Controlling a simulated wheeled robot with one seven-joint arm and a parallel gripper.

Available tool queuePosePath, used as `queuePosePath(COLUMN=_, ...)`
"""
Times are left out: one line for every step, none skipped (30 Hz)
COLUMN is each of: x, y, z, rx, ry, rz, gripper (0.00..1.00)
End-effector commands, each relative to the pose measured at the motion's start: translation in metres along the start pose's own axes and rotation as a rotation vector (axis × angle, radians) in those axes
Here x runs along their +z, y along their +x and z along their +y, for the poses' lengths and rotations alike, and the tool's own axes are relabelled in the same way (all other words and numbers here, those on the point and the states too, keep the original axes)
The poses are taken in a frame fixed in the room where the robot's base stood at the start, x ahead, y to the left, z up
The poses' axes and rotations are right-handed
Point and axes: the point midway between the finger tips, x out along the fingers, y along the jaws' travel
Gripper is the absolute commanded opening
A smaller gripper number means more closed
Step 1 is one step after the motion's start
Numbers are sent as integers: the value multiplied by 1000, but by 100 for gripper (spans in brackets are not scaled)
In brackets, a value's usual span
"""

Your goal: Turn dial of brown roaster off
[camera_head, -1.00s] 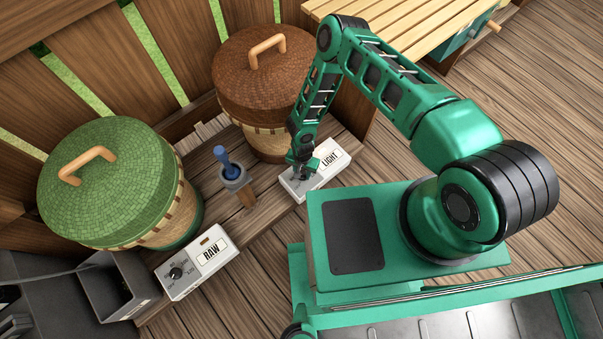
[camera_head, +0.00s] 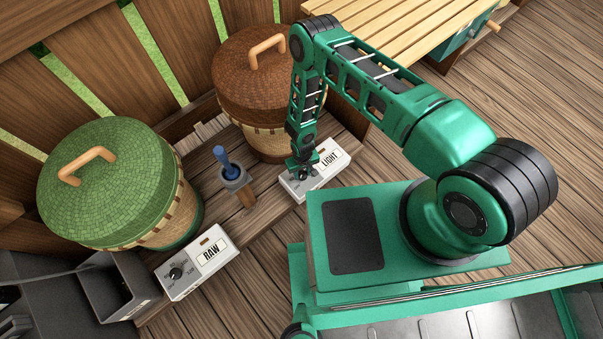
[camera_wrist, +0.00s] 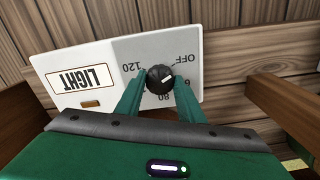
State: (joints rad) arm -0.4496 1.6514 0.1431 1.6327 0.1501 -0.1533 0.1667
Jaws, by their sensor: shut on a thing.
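The brown roaster (camera_head: 262,85) is a round basket with a dark brown lid and wooden handle. Its white control box (camera_head: 326,174), labelled LIGHT, stands before it and fills much of the wrist view (camera_wrist: 120,35). The black dial (camera_wrist: 160,78) on the box has a short white mark angled up and right, roughly toward the word OFF. The numbers 120 and 80 show around it; another number is partly hidden. My gripper (camera_wrist: 160,84) is shut on the dial, one green finger at each side. In the head view my gripper (camera_head: 302,172) covers the dial.
A green-lidded roaster (camera_head: 108,180) with a white RAW box (camera_head: 198,268) stands at left. A blue-handled lever (camera_head: 227,162) rises between the roasters. Dark bins (camera_head: 115,285) sit at lower left. A slatted table (camera_head: 400,30) stands at the upper right.

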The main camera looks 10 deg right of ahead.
Motion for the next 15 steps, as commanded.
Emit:
queuePosePath(x=1, y=0, z=0, rx=0, ry=-15, rz=-1, gripper=12)
queuePosePath(x=1, y=0, z=0, rx=1, ry=-23, rz=-1, gripper=12)
queuePosePath(x=0, y=0, z=0, rx=1, ry=-32, rz=-1, gripper=12)
queuePosePath(x=1, y=0, z=0, rx=1, ry=-37, rz=-1, gripper=12)
queuePosePath(x=1, y=0, z=0, rx=0, ry=-42, rz=-1, gripper=12)
queuePosePath(x=1, y=0, z=0, rx=0, ry=-47, rz=-1, gripper=12)
queuePosePath(x=1, y=0, z=0, rx=0, ry=-50, rz=-1, gripper=12)
queuePosePath(x=1, y=0, z=0, rx=0, ry=-52, rz=-1, gripper=12)
queuePosePath(x=1, y=0, z=0, rx=0, ry=-55, rz=-1, gripper=12)
queuePosePath(x=1, y=0, z=0, rx=0, ry=-56, rz=-1, gripper=12)
queuePosePath(x=1, y=0, z=0, rx=0, ry=-57, rz=-1, gripper=12)
queuePosePath(x=1, y=0, z=0, rx=0, ry=-57, rz=-1, gripper=12)
queuePosePath(x=1, y=0, z=-1, rx=0, ry=-57, rz=-1, gripper=12)
queuePosePath(x=1, y=0, z=-1, rx=0, ry=-57, rz=-1, gripper=12)
queuePosePath(x=1, y=0, z=-1, rx=-1, ry=-57, rz=-1, gripper=12)
